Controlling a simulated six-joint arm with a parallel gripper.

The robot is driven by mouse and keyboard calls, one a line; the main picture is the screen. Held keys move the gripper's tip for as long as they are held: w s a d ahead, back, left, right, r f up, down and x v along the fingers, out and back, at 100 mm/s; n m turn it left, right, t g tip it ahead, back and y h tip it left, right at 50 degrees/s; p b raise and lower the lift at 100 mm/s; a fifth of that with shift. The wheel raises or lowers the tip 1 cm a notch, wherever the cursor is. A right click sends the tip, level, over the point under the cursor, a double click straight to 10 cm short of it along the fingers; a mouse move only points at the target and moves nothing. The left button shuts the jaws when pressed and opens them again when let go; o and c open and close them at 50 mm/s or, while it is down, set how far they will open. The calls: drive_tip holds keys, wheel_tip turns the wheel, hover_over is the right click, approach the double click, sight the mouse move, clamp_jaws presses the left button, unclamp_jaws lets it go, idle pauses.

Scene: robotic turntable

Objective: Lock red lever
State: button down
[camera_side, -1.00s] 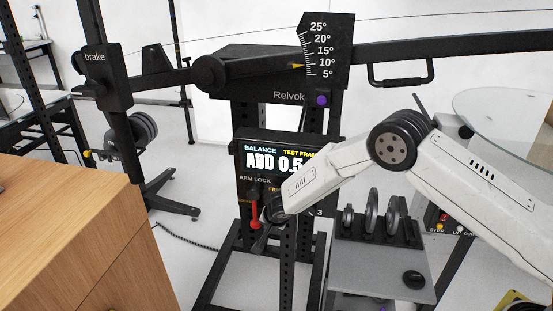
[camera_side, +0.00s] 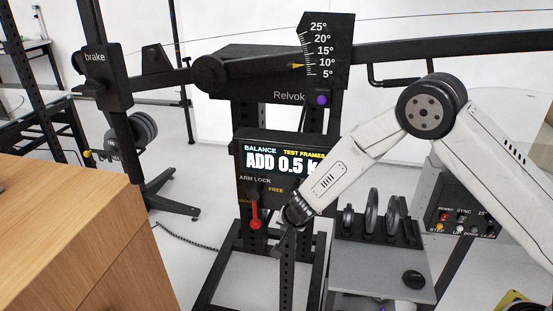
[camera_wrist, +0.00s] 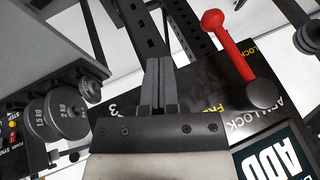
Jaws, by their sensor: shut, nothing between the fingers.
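The red lever (camera_side: 256,212) hangs almost straight down from its dark pivot on the black panel, under the words ARM LOCK. Its round red end is at the bottom. In the wrist view, the red lever (camera_wrist: 232,48) runs from a dark knob towards the top and lies beside a yellow LOCK label; the FREE label is on the other side. My gripper (camera_wrist: 158,64) is shut and empty, to the left of the lever in that view and apart from it. In the side view, my gripper (camera_side: 279,248) is low and right of the lever.
The display (camera_side: 283,162) reads ADD 0.5. A perforated black post (camera_side: 287,280) stands by my gripper. A grey stand (camera_side: 385,268) holds several weight discs at the right; a control box (camera_side: 462,218) is behind it. A wooden cabinet (camera_side: 70,230) is at the left.

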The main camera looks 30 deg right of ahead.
drive_tip(key=shift+s+d+r, duration=0.2)
drive_tip(key=shift+s+r, duration=0.1)
drive_tip(key=shift+s, duration=0.3)
drive_tip(key=shift+s+d+r, duration=0.2)
drive_tip(key=shift+s+r, duration=0.1)
drive_tip(key=shift+s, duration=0.35)
drive_tip(key=shift+s+d+r, duration=0.2)
drive_tip(key=shift+s+r, duration=0.1)
drive_tip(key=shift+s, duration=0.3)
drive_tip(key=s+d+r+n+g+h, duration=0.15)
drive_tip(key=s+d+r+n, duration=0.25)
drive_tip(key=s+d+r, duration=0.5)
drive_tip(key=s+r+n+g+y, duration=0.2)
drive_tip(key=s+n, duration=0.3)
drive_tip(key=s, duration=0.8)
drive_tip(key=shift+r+n, duration=0.4)
drive_tip(key=shift+r, duration=0.05)
drive_tip(key=shift+s+y, duration=0.1)
drive_tip(key=shift+y, duration=0.15)
